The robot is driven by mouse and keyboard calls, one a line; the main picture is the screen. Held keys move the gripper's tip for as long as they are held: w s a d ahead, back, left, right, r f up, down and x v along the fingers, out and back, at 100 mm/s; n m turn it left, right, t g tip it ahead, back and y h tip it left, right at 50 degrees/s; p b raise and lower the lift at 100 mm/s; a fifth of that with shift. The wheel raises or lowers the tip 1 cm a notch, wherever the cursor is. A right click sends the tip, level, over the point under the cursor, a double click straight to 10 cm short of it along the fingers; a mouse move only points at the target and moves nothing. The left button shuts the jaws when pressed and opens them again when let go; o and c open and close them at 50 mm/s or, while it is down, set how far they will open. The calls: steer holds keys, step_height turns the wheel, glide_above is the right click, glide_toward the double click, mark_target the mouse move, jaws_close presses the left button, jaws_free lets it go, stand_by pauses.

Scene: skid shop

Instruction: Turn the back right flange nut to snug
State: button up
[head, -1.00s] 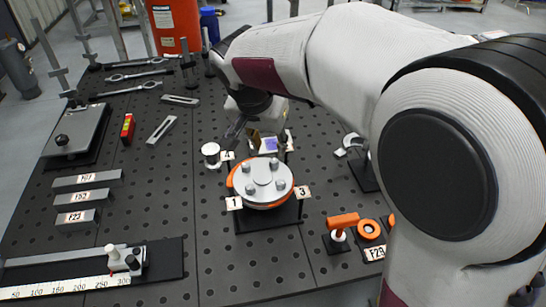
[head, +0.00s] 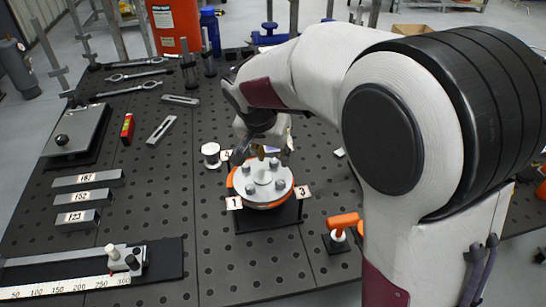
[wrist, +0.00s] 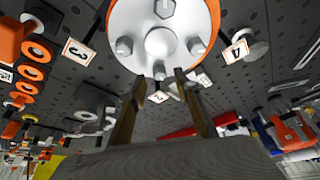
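A round pale flange (head: 262,195) with an orange rim sits on a dark base plate and carries nuts on its top face. The back right nut (head: 274,163) is beside my gripper (head: 262,154), which is at the flange's back edge. In the wrist view the flange (wrist: 160,30) fills the top middle. The nut nearest my gripper (wrist: 160,78) there (wrist: 159,70) appears between the two fingertips in the picture. The fingers are apart with nothing held. I cannot tell whether they touch the nut.
Number tags surround the flange, including tag 1 (head: 234,203) and tag 3 (head: 304,192). A white spool-shaped piece (head: 210,150) stands at its left. An orange-topped tool (head: 343,220) stands front right. The perforated table (head: 215,245) is clear in front.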

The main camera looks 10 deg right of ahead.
steer(key=shift+x, duration=0.8)
jaws_close()
steer(key=shift+m, duration=0.4)
steer(key=shift+w+a+m+g+h, duration=0.1)
steer(key=shift+m+g+h, duration=0.25)
steer(key=shift+m, duration=0.6)
steer(key=shift+w+a+m+g+h, duration=0.1)
steer(key=shift+m+g+h, duration=0.2)
steer(key=shift+m, duration=0.65)
steer(key=shift+d, duration=0.1)
